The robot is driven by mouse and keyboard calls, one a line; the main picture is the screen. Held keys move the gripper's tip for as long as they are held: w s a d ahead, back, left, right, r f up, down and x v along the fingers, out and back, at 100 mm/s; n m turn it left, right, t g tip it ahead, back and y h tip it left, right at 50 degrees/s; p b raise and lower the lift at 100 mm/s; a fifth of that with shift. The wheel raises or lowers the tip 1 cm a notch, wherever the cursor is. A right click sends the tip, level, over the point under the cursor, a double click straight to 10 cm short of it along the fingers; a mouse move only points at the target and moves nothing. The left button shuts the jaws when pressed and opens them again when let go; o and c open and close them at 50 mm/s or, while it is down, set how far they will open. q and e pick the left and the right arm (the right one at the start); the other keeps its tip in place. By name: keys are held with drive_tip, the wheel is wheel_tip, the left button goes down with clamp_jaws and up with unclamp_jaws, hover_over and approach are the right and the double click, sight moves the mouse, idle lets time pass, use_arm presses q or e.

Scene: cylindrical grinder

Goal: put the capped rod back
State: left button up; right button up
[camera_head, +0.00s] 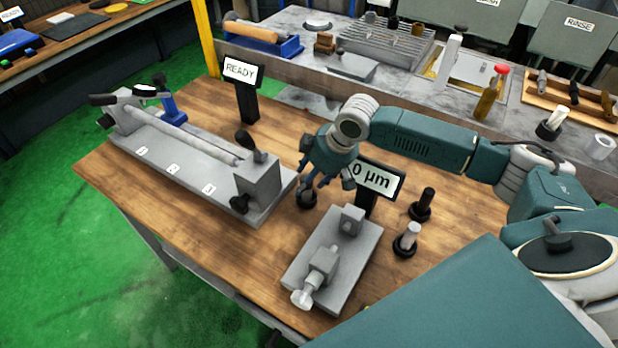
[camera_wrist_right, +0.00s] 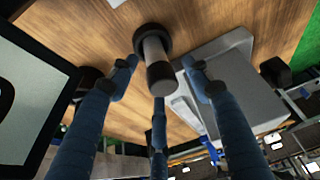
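In the right wrist view a short grey rod (camera_wrist_right: 155,50) with a black cap (camera_wrist_right: 160,76) at its near end and a round black foot (camera_wrist_right: 152,38) at its far end stands between the fingers of my right gripper (camera_wrist_right: 160,80). The fingers are spread, with a gap visible around the rod. In the head view my right gripper (camera_head: 320,178) points down over the bench, and a black foot (camera_head: 306,198) shows just below it; the rod there is mostly hidden. My left gripper is in neither view.
A dark rod (camera_head: 425,198) and a pale-topped rod (camera_head: 408,237) stand in black feet to the right. A grey measuring fixture (camera_head: 333,262) is in front, a "0 µm" display (camera_head: 378,180) close by. The grinder-like bed (camera_head: 185,165) lies left. A "READY" sign (camera_head: 241,70) stands behind.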

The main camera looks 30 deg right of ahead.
drive_tip(key=b+v, duration=0.1)
drive_tip(key=v, duration=1.1)
drive_tip(key=shift+w+r, duration=0.1)
